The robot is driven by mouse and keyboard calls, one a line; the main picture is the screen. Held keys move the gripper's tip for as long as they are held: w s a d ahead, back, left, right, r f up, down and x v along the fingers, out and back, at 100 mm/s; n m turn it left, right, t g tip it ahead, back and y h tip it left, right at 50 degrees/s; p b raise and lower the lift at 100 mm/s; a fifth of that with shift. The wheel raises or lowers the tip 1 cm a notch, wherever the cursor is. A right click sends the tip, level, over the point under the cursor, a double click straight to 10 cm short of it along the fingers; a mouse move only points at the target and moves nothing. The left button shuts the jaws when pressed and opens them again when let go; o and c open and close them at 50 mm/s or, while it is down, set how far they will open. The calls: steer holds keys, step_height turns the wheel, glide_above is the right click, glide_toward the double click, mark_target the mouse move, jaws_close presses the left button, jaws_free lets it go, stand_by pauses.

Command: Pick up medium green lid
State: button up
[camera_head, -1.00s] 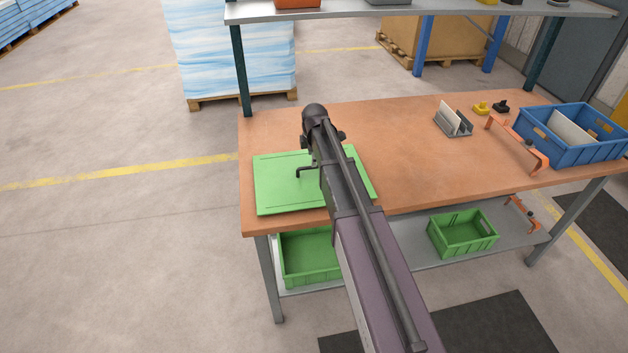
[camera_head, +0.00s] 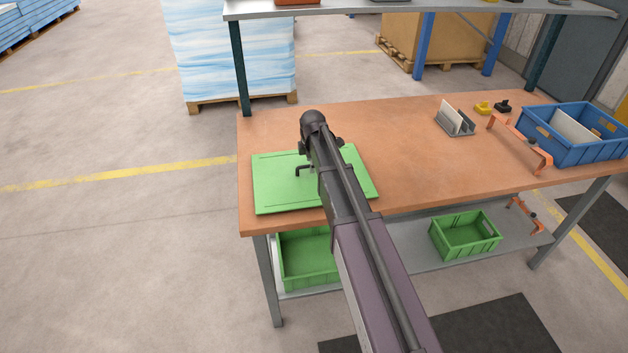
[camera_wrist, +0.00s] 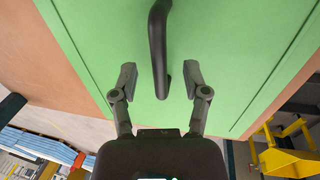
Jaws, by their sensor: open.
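The green lid (camera_head: 280,197) lies flat on the left end of the brown worktop. A dark handle (camera_head: 304,170) stands up from it, partly hidden by my arm in the head view. In the wrist view the green lid (camera_wrist: 225,60) fills most of the picture and the black handle (camera_wrist: 158,45) runs down the middle. My gripper (camera_wrist: 160,82) is open, with one finger on each side of the handle's lower end. Gaps show between both fingers and the handle. Whether the fingertips touch the lid I cannot tell. My arm hides the gripper in the head view.
The worktop (camera_head: 420,160) is clear right of the lid. Farther right are a grey holder (camera_head: 455,124), an orange handle-like part (camera_head: 520,145) and a blue crate (camera_head: 570,143). Green crates (camera_head: 465,235) stand on the shelf below. A shelf (camera_head: 400,12) crosses above the back.

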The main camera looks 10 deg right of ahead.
steer(key=shift+w+f+b, duration=0.2)
steer(key=shift+f+b, duration=0.5)
steer(key=shift+f, duration=0.25)
jaws_close()
